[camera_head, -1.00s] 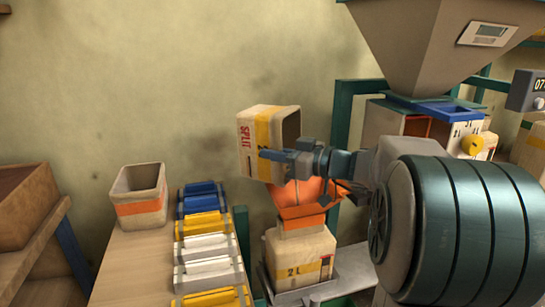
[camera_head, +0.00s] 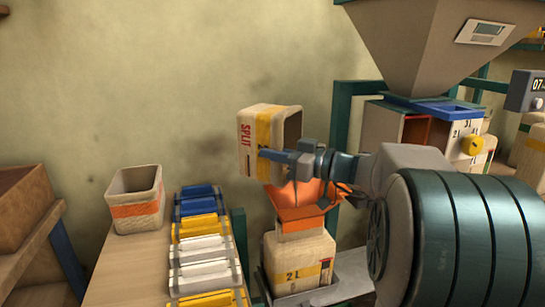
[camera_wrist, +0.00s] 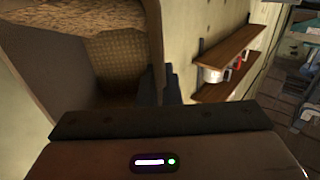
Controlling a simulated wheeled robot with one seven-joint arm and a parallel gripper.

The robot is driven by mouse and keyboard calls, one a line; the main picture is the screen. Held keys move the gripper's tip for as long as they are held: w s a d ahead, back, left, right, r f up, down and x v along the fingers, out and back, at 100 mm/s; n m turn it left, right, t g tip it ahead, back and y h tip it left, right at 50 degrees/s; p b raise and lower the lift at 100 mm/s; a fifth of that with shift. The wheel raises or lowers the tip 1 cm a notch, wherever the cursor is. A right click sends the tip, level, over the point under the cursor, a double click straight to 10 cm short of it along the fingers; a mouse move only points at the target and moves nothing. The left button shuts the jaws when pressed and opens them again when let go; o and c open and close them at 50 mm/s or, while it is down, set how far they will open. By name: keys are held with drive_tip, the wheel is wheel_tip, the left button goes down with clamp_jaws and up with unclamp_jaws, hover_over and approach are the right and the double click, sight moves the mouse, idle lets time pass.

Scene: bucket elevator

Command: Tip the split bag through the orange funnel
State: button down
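The split bag (camera_head: 257,130), cream with a yellow band and red "SPLIT" lettering, is held up above the orange funnel (camera_head: 308,195). It is tilted, with its open mouth facing right. My gripper (camera_head: 278,156) is shut on the bag's wall at the mouth side. The wrist view shows the bag's inside (camera_wrist: 75,60), with tan, grainy material at the top left. The funnel stands on a cream bag marked 2 L (camera_head: 298,262). My gripper and the split bag hide part of the funnel. I cannot tell whether material is falling into it.
A bench at left holds an open bag with an orange band (camera_head: 136,200) and a row of blue, yellow and white clips (camera_head: 203,240). A large grey hopper (camera_head: 420,45) and a box with a blue rim (camera_head: 447,110) stand at right. A green post rises behind the funnel.

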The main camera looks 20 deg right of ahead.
drive_tip(key=shift+s+d+r+t+y+b, duration=0.1)
drive_tip(key=shift+s+d+t+y+b, duration=0.55)
drive_tip(key=shift+b, duration=2.75)
drive_tip(key=shift+s+d+t+y+b, duration=0.45)
drive_tip(key=shift+t+y+b, duration=0.3)
drive_tip(key=shift+b, duration=2.1)
drive_tip(key=shift+s+d+t+y+b, duration=0.4)
drive_tip(key=shift+t+y+b, duration=0.25)
drive_tip(key=shift+b, duration=2.15)
